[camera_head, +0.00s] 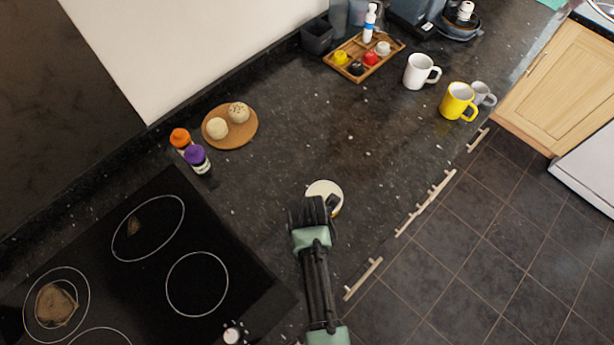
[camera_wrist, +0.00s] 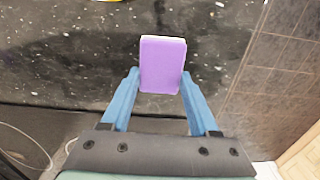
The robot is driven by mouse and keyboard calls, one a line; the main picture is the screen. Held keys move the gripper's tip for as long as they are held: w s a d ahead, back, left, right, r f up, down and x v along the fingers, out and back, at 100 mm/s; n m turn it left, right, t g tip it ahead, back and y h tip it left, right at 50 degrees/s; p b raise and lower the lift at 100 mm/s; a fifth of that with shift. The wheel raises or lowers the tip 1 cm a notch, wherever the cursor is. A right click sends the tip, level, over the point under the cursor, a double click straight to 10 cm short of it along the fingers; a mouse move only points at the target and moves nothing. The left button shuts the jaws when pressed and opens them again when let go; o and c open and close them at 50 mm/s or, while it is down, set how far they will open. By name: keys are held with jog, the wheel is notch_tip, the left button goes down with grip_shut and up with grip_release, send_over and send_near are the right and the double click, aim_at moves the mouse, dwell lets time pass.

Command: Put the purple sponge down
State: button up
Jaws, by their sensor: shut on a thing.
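The purple sponge (camera_wrist: 163,66) is a block with a pale top edge. In the wrist view it stands between the two blue fingers of my gripper (camera_wrist: 161,78), which are shut on its sides. The dark speckled counter (camera_wrist: 60,50) shows beyond it. I cannot tell how high the sponge is above the counter. In the head view my arm reaches over the counter (camera_head: 290,150) to the right of the stove; the sponge is hidden there.
The black stove (camera_head: 155,265) lies at left. Orange-capped (camera_head: 181,139) and purple-capped (camera_head: 197,158) shakers and a round board (camera_head: 230,135) with two buns are behind. White (camera_head: 417,72) and yellow (camera_head: 457,100) mugs and a tray (camera_head: 345,68) stand further off.

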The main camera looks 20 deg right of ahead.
jog(key=shift+f, duration=0.15)
jog(key=o, duration=1.2)
notch_tip(320, 180, up, 12)
jog(key=b, duration=0.1)
dwell(0.4)
